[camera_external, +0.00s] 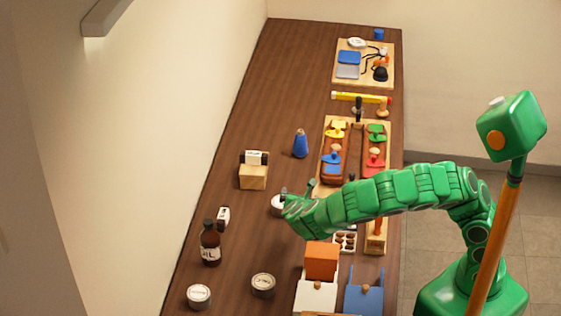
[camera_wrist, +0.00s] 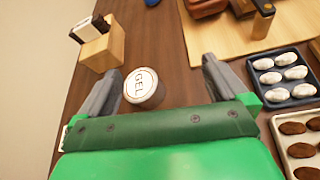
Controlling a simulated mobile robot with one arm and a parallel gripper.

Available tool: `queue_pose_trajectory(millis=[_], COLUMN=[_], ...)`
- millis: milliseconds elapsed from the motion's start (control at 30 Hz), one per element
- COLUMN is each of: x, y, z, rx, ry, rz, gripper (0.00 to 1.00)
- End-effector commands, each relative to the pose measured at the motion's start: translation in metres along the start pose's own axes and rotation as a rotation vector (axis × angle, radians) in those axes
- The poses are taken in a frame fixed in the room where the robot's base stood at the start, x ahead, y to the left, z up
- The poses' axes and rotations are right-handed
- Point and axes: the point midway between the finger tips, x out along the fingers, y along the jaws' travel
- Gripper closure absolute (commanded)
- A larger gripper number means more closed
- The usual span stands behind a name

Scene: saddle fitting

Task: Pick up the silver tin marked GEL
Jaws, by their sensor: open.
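The round tin marked GEL (camera_wrist: 142,90) has a white top with a dark-lettered label in the wrist view. It stands upright on the brown table and shows partly behind my gripper in the external view (camera_external: 276,204). My gripper (camera_wrist: 160,66) is open and empty. In the wrist view the tin appears between the two grey fingers, much closer to the left one. Whether that finger touches it cannot be told. In the external view my gripper (camera_external: 298,188) is right beside the tin, and the arm's end hides part of it.
A wooden block (camera_external: 253,176) holding a labelled item stands beyond the tin. An oil bottle (camera_external: 210,243) and two other tins, one pale (camera_external: 198,296) and one darker (camera_external: 263,284), stand nearer. A tray of white oval pieces (camera_wrist: 283,76) lies right.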

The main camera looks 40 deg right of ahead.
Motion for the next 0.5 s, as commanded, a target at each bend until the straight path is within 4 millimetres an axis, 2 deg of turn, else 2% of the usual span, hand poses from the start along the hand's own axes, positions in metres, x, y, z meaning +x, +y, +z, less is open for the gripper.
queue_pose_trajectory(millis=[33,200,367,500], x=[-0.009,-0.028,-0.03,-0.015], y=[0.009,0.027,0.032,0.034], z=[-0.018,-0.053,-0.064,-0.063], rx=[-0.045,-0.142,-0.171,-0.171], ry=[0.002,0.002,0.001,0.0], rz=[0.034,0.111,0.131,0.13], gripper=[0.0,0.0,0.0,0.0])
